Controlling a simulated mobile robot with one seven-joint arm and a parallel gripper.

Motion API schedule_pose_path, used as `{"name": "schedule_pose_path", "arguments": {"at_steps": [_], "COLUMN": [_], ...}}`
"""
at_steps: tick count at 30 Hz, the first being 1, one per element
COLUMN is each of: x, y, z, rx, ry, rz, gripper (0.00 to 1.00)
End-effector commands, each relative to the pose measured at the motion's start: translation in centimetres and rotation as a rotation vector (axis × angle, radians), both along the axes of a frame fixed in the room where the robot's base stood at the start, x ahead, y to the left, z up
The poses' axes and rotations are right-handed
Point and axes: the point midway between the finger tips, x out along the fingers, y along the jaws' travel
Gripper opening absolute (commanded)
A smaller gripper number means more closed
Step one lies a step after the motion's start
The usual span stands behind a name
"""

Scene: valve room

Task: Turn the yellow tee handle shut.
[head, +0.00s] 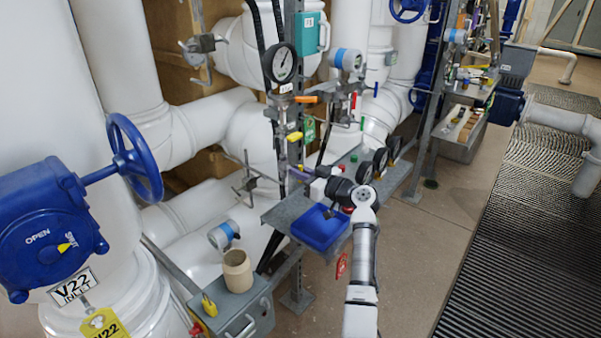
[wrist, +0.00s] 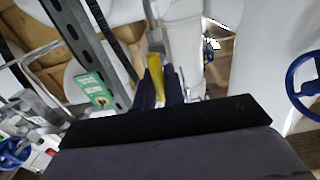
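The yellow tee handle (wrist: 156,78) shows in the wrist view as a narrow yellow bar between the two dark purple fingers of my gripper (wrist: 160,92). The fingers are close together and the yellow fills the gap between them, so my gripper looks shut on it. The handle's stem and valve body are largely hidden by the fingers.
A blue bin (head: 319,228) stands on the shelf below. Pressure gauges (head: 380,160) lie to the right. A blue handwheel (head: 135,160) stands at left. Open floor (head: 410,245) lies to the right.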

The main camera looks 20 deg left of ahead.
Motion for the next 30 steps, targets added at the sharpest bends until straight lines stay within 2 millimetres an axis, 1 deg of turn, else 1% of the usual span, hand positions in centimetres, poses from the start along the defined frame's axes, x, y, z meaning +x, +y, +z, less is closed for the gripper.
{"name": "schedule_pose_path", "arguments": {"at_steps": [1, 2, 10, 16, 23, 30], "x": [0.0, -0.01, -0.02, -0.01, 0.09, 0.2], "y": [-0.01, -0.01, -0.02, 0.01, -0.02, -0.09], "z": [0.0, 0.0, -0.04, -0.15, -0.22, -0.19], "rx": [0.0, 0.0, 0.003, 0.024, 0.08, 0.157], "ry": [0.0, 0.0, 0.008, 0.067, 0.22, 0.432], "rz": [0.0, 0.0, 0.0, 0.001, 0.001, 0.001], "gripper": [0.03, 0.0, 0.0, 0.0, 0.0, 0.0]}}
